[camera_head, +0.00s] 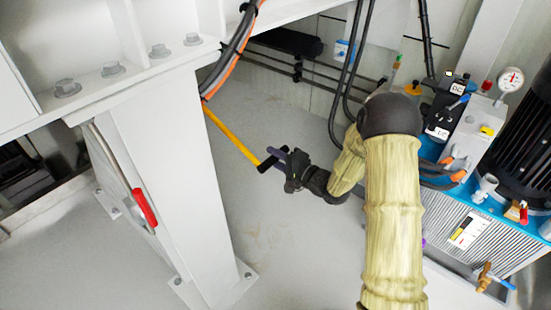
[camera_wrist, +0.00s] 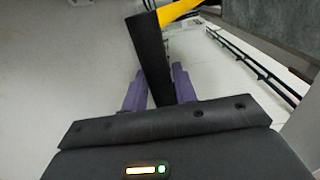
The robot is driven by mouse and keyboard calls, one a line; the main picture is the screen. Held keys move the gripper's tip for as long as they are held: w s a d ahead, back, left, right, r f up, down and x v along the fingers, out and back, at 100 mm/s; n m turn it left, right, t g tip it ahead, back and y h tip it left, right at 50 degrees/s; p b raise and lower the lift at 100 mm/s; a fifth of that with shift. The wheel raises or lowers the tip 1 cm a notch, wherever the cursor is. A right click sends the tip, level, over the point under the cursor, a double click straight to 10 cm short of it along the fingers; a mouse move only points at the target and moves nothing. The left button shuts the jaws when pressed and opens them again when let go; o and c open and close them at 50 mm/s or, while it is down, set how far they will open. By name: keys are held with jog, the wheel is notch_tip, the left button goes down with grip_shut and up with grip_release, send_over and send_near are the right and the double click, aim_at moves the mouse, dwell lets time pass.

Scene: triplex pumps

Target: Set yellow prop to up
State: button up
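The yellow prop (camera_head: 230,133) is a thin rod with a black grip at its lower end. It slants down and to the right from beside the grey post, below the overhead beam. My gripper (camera_head: 273,159) is at the prop's lower end. In the wrist view, the prop's black grip (camera_wrist: 152,62) runs between my two purple fingers (camera_wrist: 161,88), with one finger close against each side. The fingers look closed on the grip, though the grip partly hides them. The yellow part of the prop (camera_wrist: 178,9) leaves through the top of that view.
A grey post (camera_head: 170,180) with a red-handled lever (camera_head: 144,207) stands at the left. Dark and orange cables (camera_head: 232,50) hang near the prop's upper end. A blue pump unit (camera_head: 470,205) with a gauge (camera_head: 511,79) stands at the right. Open floor (camera_head: 270,240) lies below my gripper.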

grip_shut()
